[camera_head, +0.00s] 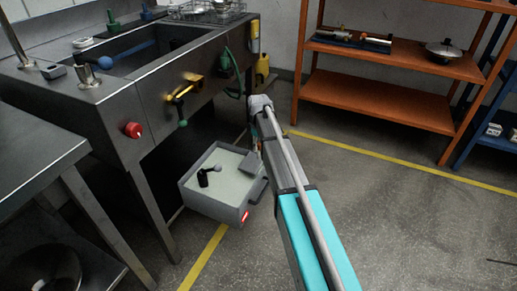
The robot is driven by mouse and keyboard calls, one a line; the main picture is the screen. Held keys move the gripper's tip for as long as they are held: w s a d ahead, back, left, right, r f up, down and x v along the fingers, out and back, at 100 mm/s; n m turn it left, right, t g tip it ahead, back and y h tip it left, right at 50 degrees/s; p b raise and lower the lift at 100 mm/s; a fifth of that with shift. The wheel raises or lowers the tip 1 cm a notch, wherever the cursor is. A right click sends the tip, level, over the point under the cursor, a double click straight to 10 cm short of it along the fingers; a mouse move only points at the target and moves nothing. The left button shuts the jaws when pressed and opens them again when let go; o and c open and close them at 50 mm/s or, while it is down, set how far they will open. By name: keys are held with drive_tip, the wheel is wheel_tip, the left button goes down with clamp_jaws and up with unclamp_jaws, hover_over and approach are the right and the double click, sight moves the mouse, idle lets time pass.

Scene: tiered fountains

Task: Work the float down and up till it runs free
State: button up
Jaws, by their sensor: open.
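A grey open box (206,207) stands on the floor below the right end of the steel sink bench, with a pale surface inside. A small black piece with a rounded grey knob (203,180) stands up from that surface; it looks like the float, but its detail is too small to be sure. A grey block (239,161) sits at the box's right side, partly by my arm. A red light or mark shows low on the front corner. My teal and grey arm passes just right of the box. My gripper cannot be made out.
The steel sink bench (109,112) has a red knob (132,130), a yellow valve handle (182,91) and a blue rod-like piece (135,54) in its basin. A steel table (35,150) stands left. An orange shelf (350,104) stands behind. Floor at right is mostly clear.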

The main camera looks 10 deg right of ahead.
drive_tip(key=shift+f, duration=0.3)
clamp_jaws()
idle(0.4)
